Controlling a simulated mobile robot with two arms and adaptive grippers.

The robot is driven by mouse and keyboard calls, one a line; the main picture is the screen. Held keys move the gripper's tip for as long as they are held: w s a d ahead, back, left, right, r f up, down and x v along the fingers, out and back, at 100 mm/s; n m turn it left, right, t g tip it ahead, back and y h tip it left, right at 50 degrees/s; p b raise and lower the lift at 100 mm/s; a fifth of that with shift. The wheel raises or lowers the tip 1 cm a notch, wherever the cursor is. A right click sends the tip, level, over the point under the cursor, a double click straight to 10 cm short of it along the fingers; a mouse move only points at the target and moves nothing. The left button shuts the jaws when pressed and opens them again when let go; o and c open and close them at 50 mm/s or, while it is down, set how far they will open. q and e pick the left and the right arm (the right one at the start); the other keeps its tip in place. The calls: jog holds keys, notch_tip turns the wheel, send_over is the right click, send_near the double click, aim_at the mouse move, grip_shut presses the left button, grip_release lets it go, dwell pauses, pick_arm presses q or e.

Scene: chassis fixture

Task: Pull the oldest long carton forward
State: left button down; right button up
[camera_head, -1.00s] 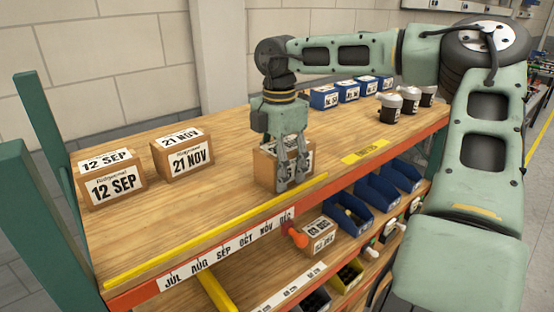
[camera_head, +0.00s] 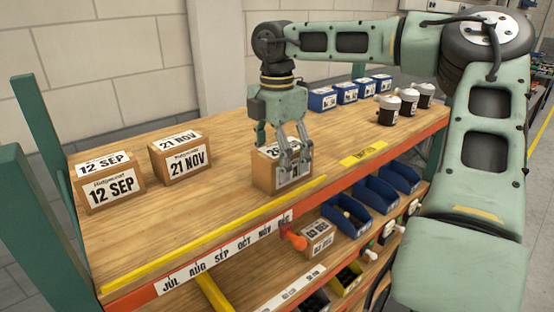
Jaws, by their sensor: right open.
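Three brown cartons with date labels stand on the wooden shelf top. The carton labelled 12 SEP (camera_head: 111,184) is at the far left. The carton labelled 21 NOV (camera_head: 183,158) stands to its right and a little farther back. The third carton (camera_head: 265,178) stands nearer the front edge, and its label is largely hidden by my right gripper (camera_head: 292,158). That gripper is open and points down at this carton, with its fingers over the top and front face. I cannot tell if they touch it. My left gripper is not in view.
A yellow strip (camera_head: 215,232) runs along the front edge above a month scale (camera_head: 225,252). Several blue boxes (camera_head: 348,92) and dark jars with white lids (camera_head: 408,100) stand at the back right. The middle of the top is clear.

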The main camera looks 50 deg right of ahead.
notch_tip(320, 180, up, 9)
dwell(0.3)
dwell(0.5)
